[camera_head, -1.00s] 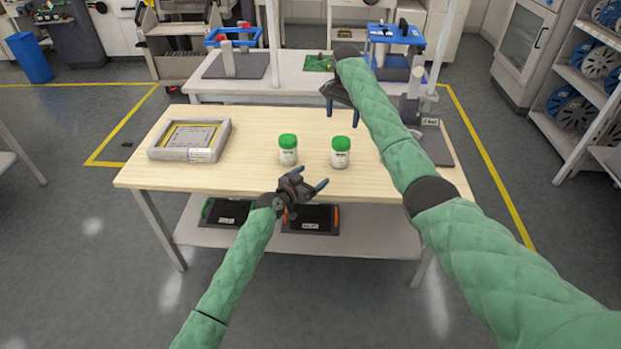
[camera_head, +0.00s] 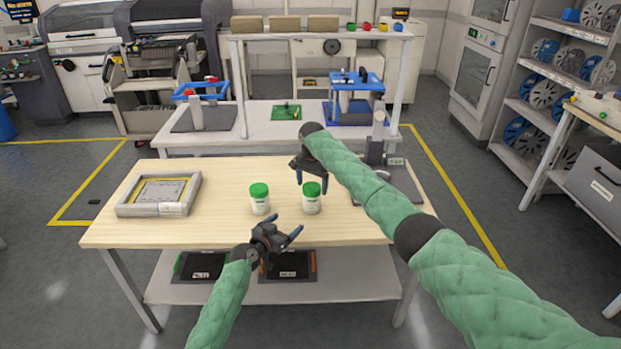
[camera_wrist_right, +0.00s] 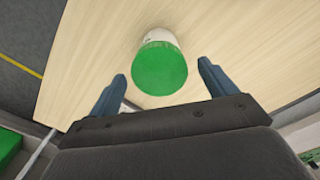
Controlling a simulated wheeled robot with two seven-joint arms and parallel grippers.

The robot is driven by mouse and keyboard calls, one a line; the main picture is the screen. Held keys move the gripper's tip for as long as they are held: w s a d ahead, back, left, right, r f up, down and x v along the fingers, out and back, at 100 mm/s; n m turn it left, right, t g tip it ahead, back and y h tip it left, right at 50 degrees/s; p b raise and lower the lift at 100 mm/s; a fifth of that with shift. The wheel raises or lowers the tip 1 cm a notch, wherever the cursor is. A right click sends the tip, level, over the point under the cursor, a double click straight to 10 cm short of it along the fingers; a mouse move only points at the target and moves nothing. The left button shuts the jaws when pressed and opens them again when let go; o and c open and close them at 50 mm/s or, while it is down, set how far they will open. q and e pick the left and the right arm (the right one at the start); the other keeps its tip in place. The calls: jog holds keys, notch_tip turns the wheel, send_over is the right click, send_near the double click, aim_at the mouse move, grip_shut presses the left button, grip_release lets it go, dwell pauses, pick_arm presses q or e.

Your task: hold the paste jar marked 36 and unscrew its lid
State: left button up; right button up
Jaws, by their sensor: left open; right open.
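Two white jars with green lids stand upright on the wooden table, a left jar (camera_head: 260,200) and a right jar (camera_head: 311,203). Their label print is too small to read, so I cannot tell which is marked 36. My right gripper (camera_head: 312,184) is open and points down, its fingers around the top of the right jar in the head view. The right wrist view shows one green lid (camera_wrist_right: 160,68) just beyond the open fingers, not touching them. My left gripper (camera_head: 283,246) is open and empty at the table's front edge, in front of the jars.
A grey framed tray (camera_head: 128,210) lies at the table's left end. A grey stand (camera_head: 376,150) is at the right end, behind my right arm. Black trays (camera_head: 287,266) lie on the lower shelf. The tabletop between framed tray and jars is clear.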

jog(key=shift+r, duration=0.15)
pick_arm(q)
jog(key=shift+x, duration=3.45)
jog(key=shift+w+d, duration=0.15)
